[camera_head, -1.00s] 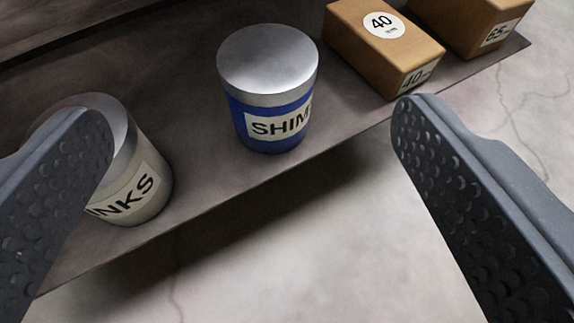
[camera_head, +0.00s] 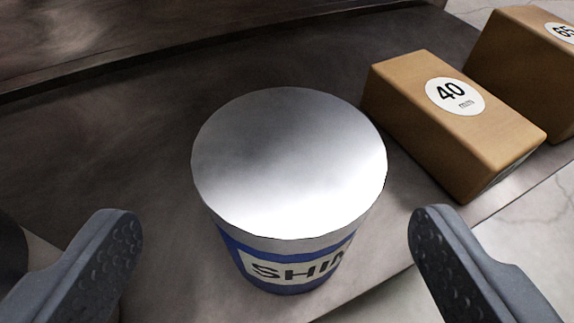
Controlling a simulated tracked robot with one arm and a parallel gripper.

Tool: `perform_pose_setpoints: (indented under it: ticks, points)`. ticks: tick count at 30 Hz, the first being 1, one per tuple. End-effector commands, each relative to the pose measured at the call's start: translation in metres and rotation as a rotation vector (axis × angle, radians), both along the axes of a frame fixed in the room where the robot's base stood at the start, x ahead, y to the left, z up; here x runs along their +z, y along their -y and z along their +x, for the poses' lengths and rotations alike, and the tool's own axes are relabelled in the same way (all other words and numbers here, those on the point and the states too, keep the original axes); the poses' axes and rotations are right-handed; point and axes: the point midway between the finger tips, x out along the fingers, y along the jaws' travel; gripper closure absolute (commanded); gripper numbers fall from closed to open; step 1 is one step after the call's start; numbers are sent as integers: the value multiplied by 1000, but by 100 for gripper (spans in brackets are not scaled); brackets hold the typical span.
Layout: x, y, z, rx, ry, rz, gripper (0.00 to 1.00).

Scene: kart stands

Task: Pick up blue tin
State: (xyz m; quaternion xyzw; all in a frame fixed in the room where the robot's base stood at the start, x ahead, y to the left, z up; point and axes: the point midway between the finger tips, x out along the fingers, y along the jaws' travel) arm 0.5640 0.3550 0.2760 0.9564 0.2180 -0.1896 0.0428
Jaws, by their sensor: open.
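The blue tin (camera_head: 290,272) stands upright on a dark shelf, with a wide silver lid (camera_head: 290,160) and a white label reading "SHIM", the rest of it cut off from sight. It is in the middle of the view. My gripper (camera_head: 275,225) is open, with one grey finger to the left of the tin and one to the right. There is a visible gap between each finger and the tin, and nothing is held. The tin's lower part is partly hidden under the lid's rim.
A cardboard box marked 40 (camera_head: 420,110) stands close to the right of the tin. Another box marked 65 (camera_head: 525,65) is beyond it. The shelf (camera_head: 120,150) is clear to the left and behind. A dark shape shows at the left edge. Pale floor lies past the shelf's front edge.

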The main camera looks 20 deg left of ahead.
Motion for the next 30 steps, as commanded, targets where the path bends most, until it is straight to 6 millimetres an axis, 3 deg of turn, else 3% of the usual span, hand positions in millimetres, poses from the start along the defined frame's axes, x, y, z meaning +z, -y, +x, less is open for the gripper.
perform_pose_setpoints:
  ticks: [15, 23, 29, 30]
  points:
    - [-17, -15, 45, -1, -1, -1, 17]
    - [-17, -16, 47, -1, -3, -2, 17]
    - [-17, -16, 47, -2, -1, -2, 73]
    - [-17, -16, 47, -2, -1, -2, 75]
